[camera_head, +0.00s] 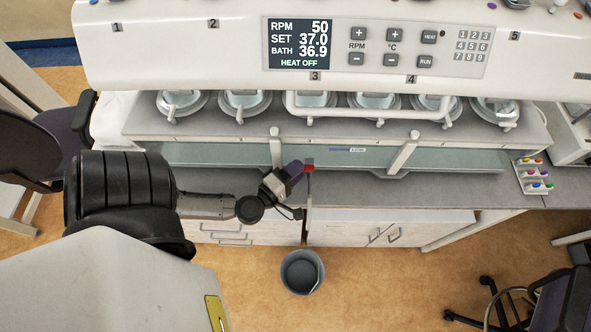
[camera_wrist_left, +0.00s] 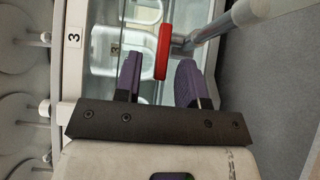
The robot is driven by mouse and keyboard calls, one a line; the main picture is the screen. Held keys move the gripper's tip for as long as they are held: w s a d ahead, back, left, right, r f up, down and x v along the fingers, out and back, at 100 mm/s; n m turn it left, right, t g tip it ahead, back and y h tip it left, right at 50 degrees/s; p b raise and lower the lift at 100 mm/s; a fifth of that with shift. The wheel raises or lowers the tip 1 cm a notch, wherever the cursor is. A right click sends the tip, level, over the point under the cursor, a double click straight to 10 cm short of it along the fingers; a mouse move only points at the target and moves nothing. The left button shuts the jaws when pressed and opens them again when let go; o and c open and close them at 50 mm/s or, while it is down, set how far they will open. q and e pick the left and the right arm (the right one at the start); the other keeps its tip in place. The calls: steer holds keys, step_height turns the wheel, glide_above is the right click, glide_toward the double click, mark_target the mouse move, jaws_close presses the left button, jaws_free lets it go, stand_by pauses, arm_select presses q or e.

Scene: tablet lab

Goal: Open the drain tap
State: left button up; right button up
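The drain tap has a red handle (camera_head: 309,169) at the front of the bath, near its middle; a thin pipe runs down from it toward the floor. In the left wrist view the red handle (camera_wrist_left: 164,50) stands lengthwise between the two purple fingers, with a grey metal pipe (camera_wrist_left: 208,31) to its right. My left gripper (camera_head: 298,169) is open around the handle, with a visible gap on both sides. In the left wrist view the left gripper (camera_wrist_left: 159,78) shows both fingers apart. My right gripper is not in view.
A grey bucket (camera_head: 301,272) stands on the floor below the tap. The glass-fronted bath (camera_head: 220,154) sits on a grey bench (camera_head: 420,188) over white cabinets. A small rack with coloured pieces (camera_head: 533,176) stands at the right. Chairs stand at both sides.

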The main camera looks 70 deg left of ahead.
arm_select(q)
steer(key=shift+c, duration=0.3)
jaws_close()
